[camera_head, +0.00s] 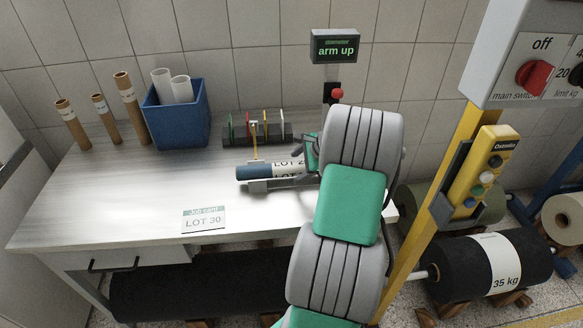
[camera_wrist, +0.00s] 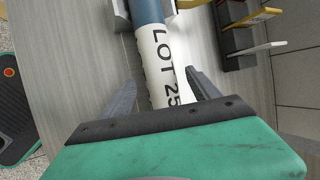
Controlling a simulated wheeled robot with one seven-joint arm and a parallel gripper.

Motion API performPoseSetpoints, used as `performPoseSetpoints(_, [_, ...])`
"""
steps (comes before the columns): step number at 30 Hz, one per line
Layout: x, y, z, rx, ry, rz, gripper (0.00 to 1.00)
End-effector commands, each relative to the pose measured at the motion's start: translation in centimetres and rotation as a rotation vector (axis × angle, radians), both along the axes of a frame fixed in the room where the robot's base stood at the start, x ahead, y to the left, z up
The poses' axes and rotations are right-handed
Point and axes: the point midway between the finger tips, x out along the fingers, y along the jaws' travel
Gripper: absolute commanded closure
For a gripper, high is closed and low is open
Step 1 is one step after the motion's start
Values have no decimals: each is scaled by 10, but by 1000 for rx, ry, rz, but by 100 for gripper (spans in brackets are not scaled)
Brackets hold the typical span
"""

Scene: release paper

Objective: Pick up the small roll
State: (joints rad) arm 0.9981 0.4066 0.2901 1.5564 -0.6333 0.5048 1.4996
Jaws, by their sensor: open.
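The small roll (camera_head: 256,172) lies on its side on a grey cradle (camera_head: 262,187) on the table. Its visible end is blue, and a white label reads LOT 25 in the wrist view (camera_wrist: 160,62). My gripper (camera_wrist: 161,80) is open, with one dark finger on each side of the roll's labelled part. I see gaps between the fingers and the roll. In the head view my arm hides the roll's right end and most of the gripper. A job card (camera_head: 203,219) at the table's front reads LOT 30.
A blue bin (camera_head: 178,118) with white rolls and several brown tubes (camera_head: 103,106) stands at the back left. A dark rack (camera_head: 258,132) with coloured dividers is just behind the roll. A yellow post (camera_head: 440,205) stands right of my arm. The table's left part (camera_head: 110,190) is clear.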

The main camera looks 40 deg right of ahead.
Motion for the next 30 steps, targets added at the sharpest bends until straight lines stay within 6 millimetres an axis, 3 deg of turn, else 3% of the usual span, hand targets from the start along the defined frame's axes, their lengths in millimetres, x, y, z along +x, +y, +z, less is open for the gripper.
performPoseSetpoints(4, [10, 2, -14, -1, 0, 1, 29])
performPoseSetpoints(11, [11, 1, -15, -2, -1, 1, 31])
performPoseSetpoints(30, [11, 2, -15, -2, -1, 2, 83])
